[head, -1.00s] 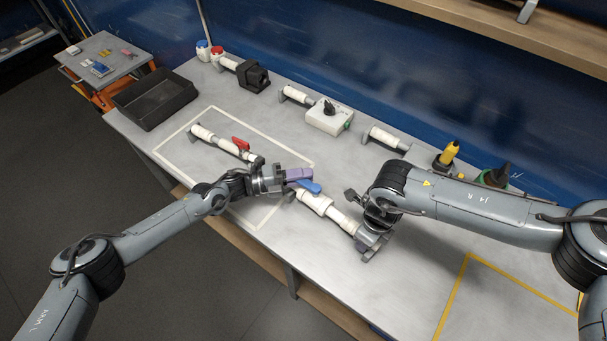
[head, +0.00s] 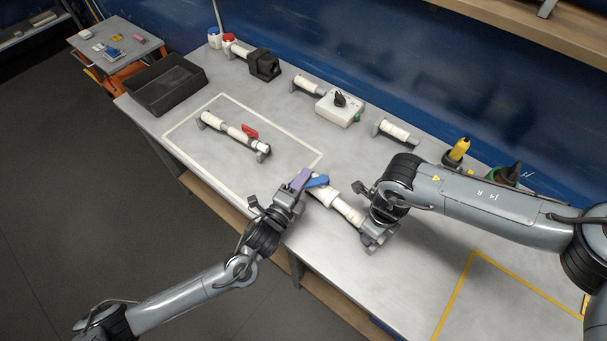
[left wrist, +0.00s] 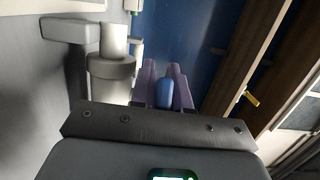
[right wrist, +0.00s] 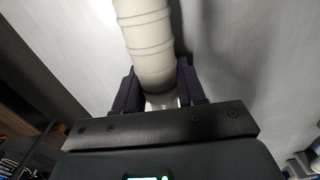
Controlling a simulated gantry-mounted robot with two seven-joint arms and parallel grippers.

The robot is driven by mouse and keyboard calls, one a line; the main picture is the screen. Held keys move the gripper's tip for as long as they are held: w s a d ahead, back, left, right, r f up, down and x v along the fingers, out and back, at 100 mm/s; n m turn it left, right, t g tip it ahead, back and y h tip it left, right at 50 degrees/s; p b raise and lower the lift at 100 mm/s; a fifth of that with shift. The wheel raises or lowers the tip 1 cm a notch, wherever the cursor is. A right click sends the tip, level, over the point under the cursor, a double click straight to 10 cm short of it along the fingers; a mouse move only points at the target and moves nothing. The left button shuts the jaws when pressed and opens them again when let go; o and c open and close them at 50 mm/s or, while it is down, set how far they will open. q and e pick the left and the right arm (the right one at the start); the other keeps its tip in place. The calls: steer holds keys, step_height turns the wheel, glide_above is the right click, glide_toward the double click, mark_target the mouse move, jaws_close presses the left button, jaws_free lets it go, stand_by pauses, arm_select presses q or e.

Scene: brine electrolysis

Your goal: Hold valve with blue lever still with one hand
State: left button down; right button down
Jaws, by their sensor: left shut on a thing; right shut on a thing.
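The valve with the blue lever is a white pipe body (head: 348,208) just right of the white-outlined area, near the table's front edge. Its blue lever (head: 317,181) shows at the valve's upper left end. My left gripper (head: 301,181) is shut on the blue lever; the left wrist view shows the lever (left wrist: 165,92) between its purple fingers. My right gripper (head: 368,236) is at the valve's lower right end. In the right wrist view its fingers (right wrist: 157,95) are shut around the white pipe (right wrist: 147,50). The pipe end inside the right gripper is partly hidden.
A valve with a red lever (head: 233,132) lies inside the white outline. A black tray (head: 168,98) is at the back left. A yellow-outlined area (head: 470,265) at the right is empty.

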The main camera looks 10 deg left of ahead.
arm_select(q)
steer(key=n+y, duration=0.2)
steer(key=s+d+n+y, duration=0.1)
steer(key=y, duration=0.2)
steer(key=s+n+y, duration=0.1)
steer(key=n+y, duration=0.1)
steer(key=y, duration=0.1)
steer(key=shift+s+d+n+t, duration=0.15)
steer(key=shift+n+t, duration=0.15)
steer(key=shift+t, duration=0.1)
arm_select(e)
steer(key=shift+a, duration=0.1)
arm_select(q)
steer(key=shift+y, duration=0.5)
steer(key=c, duration=1.5)
jaws_free()
steer(key=shift+o, duration=0.2)
steer(key=shift+s, duration=0.15)
steer(key=s+d, duration=0.2)
steer(key=s, duration=0.9)
steer(key=shift+s, duration=0.35)
arm_select(e)
steer(key=c, duration=0.6)
jaws_free()
